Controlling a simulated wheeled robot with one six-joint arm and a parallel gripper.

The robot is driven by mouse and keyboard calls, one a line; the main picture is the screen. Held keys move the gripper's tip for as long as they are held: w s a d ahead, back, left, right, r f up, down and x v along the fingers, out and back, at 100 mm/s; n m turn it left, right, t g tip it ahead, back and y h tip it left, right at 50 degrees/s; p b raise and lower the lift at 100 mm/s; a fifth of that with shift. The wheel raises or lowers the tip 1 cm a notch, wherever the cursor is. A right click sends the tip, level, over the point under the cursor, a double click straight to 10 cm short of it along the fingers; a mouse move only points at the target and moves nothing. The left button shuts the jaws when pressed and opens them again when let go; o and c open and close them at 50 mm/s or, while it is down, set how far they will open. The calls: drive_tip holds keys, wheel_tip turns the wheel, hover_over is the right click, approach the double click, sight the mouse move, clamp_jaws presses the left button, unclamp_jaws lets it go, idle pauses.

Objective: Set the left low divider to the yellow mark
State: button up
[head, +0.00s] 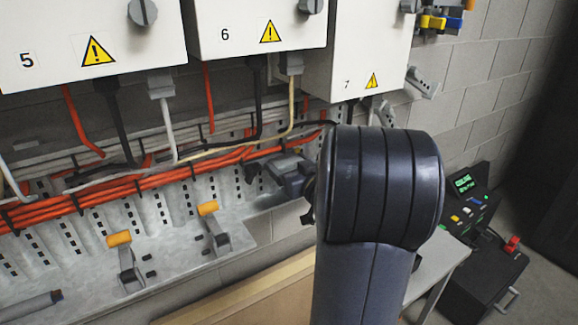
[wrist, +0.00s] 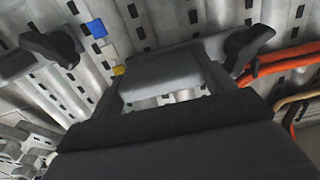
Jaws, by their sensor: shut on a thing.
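My gripper (wrist: 165,80) is shut on a grey block-like part, which I take to be the low divider (wrist: 163,68), against the slotted metal tray (wrist: 150,30). The yellow mark (wrist: 119,70) shows right beside the left edge of the held part in the wrist view. A blue mark (wrist: 96,28) lies farther up and left on the tray. In the head view my gripper (head: 285,176) is at the tray below box 6, partly hidden behind my arm. The divider and the yellow mark cannot be made out there.
Black knobs stand left (wrist: 55,46) and right (wrist: 248,46) of my gripper. Orange cables (head: 150,185) run along the tray. Two orange-tipped levers (head: 118,239) (head: 208,208) stand to the left. Boxes 5 (head: 60,30), 6 (head: 240,20) and 7 (head: 365,50) hang above.

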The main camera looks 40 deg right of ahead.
drive_tip(key=shift+r, duration=0.3)
drive_tip(key=o, duration=1.1)
drive_tip(key=shift+o, duration=1.4)
drive_tip(key=s, duration=1)
drive_tip(key=shift+s+a, duration=0.3)
drive_tip(key=shift+s, duration=0.1)
drive_tip(key=shift+w, duration=0.1)
